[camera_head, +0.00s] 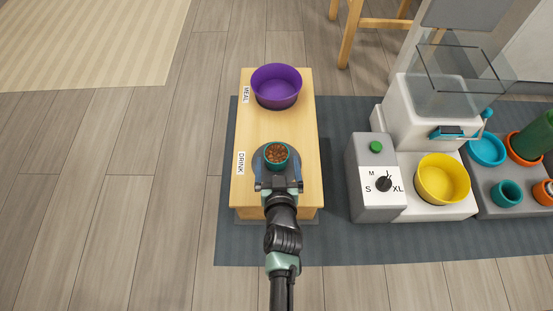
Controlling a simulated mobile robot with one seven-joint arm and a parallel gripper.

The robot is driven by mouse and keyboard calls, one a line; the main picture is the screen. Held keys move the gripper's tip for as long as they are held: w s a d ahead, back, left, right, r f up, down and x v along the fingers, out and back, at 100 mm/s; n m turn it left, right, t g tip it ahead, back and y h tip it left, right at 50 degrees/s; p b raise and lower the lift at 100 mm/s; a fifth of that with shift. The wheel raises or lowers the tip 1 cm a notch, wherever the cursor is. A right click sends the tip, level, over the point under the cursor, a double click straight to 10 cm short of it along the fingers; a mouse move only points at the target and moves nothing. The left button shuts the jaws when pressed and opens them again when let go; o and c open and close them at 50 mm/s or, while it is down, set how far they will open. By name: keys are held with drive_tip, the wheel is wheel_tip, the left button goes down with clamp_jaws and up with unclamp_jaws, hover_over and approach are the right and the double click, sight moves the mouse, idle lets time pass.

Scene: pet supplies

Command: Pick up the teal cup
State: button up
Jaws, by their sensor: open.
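A small teal cup (276,163) filled with brown kibble stands upright at the DRINK end of the wooden bench (293,125). A dark grey rounded shape surrounds it; I cannot tell whether that is a base under it. My gripper (279,184) is open, just in front of this cup, with its jaws pointing toward it. I cannot tell whether they touch it. Another teal cup (507,194) stands in the grey holder (486,207) at the right, far from my gripper.
A purple bowl (276,93) sits at the bench's MEAL end. To the right are a white dispenser (405,125) with a size dial (383,184), a yellow bowl (443,181), a blue dish (486,151) and a green bottle (531,137). The floor to the left is clear.

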drive_tip(key=b+x, duration=0.1)
drive_tip(key=x, duration=0.2)
drive_tip(key=shift+w+f, duration=0.1)
drive_tip(key=shift+w, duration=0.05)
drive_tip(key=c, duration=1.5)
drive_tip(key=shift+r, duration=0.2)
wheel_tip(320, 180, up, 10)
drive_tip(key=p, duration=0.8)
wheel_tip(320, 180, up, 31)
drive_tip(key=p, duration=2.1)
hover_over(276, 149)
drive_tip(key=s, duration=1.8)
drive_tip(key=shift+m+h, duration=0.3)
drive_tip(key=shift+h, duration=0.1)
drive_tip(key=r+p, duration=0.9)
drive_tip(key=p, duration=0.3)
drive_tip(key=r+p, duration=0.9)
drive_tip(key=p, duration=0.2)
drive_tip(key=s+r+p, duration=0.1)
drive_tip(key=r+p, duration=0.8)
drive_tip(key=p, duration=0.3)
drive_tip(key=shift+s+r+p, duration=0.1)
drive_tip(key=shift+r+p, duration=0.1)
drive_tip(key=shift+p, duration=0.15)
drive_tip(key=shift+d, duration=0.1)
